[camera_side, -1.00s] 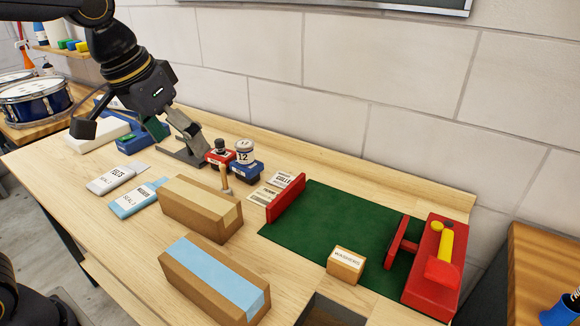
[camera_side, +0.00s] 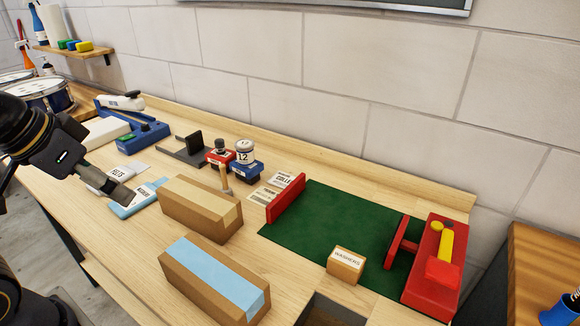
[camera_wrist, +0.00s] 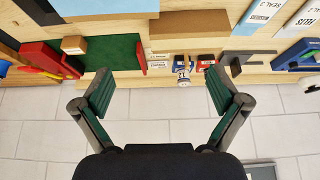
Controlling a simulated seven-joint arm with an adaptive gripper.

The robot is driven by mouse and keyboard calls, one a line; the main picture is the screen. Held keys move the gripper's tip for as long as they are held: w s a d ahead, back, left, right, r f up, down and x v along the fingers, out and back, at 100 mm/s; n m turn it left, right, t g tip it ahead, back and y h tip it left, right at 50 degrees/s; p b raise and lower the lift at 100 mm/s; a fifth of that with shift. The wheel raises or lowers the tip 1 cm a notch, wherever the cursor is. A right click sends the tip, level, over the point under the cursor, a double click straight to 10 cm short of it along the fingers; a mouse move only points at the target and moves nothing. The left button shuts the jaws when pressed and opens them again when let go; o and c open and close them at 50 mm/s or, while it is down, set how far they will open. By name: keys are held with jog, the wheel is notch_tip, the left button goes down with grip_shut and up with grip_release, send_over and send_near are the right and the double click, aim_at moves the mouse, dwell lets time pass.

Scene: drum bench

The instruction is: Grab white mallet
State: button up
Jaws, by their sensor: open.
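I cannot make out a clear white mallet in either view. A white, rounded, elongated piece (camera_side: 121,102) lies on a blue base (camera_side: 148,132) at the back left in the side view; I cannot tell whether it is a mallet. A small upright wooden handle (camera_side: 225,180) shows behind the brown box. My gripper (camera_side: 128,197) is at the left, above the bench near the light-blue packet, away from both. In the wrist view my gripper (camera_wrist: 160,92) has its two dark green fingers wide apart, with nothing between them.
Two brown boxes (camera_side: 202,212) stand at the front middle. Red and blue blocks (camera_side: 245,172) stand behind them. A dark bookend-like stand (camera_side: 186,151) is near the wall. A green mat (camera_side: 335,222) with red fixtures is at the right. Light-blue (camera_side: 140,206) and white packets lie at left.

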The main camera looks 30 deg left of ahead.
dwell(0.5)
jog(key=c, duration=1)
